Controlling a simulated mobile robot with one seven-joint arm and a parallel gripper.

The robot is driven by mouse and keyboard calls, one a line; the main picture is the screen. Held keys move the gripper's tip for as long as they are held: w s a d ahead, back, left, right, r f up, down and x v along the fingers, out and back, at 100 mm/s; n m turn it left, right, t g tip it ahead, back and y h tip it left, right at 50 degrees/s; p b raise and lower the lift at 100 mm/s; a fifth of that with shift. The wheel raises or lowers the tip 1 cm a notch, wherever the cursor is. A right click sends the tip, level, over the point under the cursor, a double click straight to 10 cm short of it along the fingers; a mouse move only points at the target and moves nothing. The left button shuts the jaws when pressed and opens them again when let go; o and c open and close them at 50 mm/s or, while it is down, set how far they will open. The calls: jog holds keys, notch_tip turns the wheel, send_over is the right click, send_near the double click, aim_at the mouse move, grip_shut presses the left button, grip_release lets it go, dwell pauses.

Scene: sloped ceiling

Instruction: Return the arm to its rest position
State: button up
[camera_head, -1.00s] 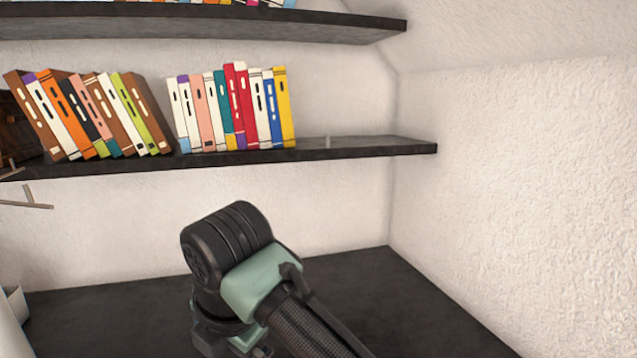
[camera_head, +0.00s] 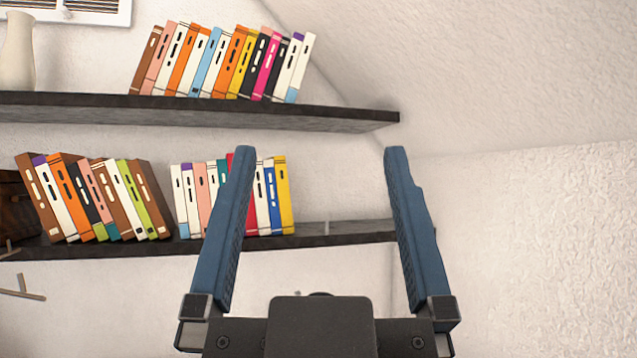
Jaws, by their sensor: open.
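My gripper (camera_head: 317,150) stands in the lower middle of the view with its two blue fingers pointing up. The fingers are wide apart, and nothing is held between them. The left finger covers some of the books on the lower shelf, and the right finger crosses that shelf's right end. The rest of my arm is below the view and cannot be seen.
The upper shelf (camera_head: 200,110) carries a row of leaning books (camera_head: 225,62) and a pale vase (camera_head: 17,52). The lower shelf (camera_head: 340,240) carries two book groups; its right part is mostly bare. A sloped ceiling (camera_head: 480,70) and rough wall (camera_head: 540,250) are at the right.

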jog(key=shift+r, duration=0.1)
notch_tip(320, 180, up, 17)
jog(key=p, duration=1.7)
jog(key=shift+a+r, duration=0.1)
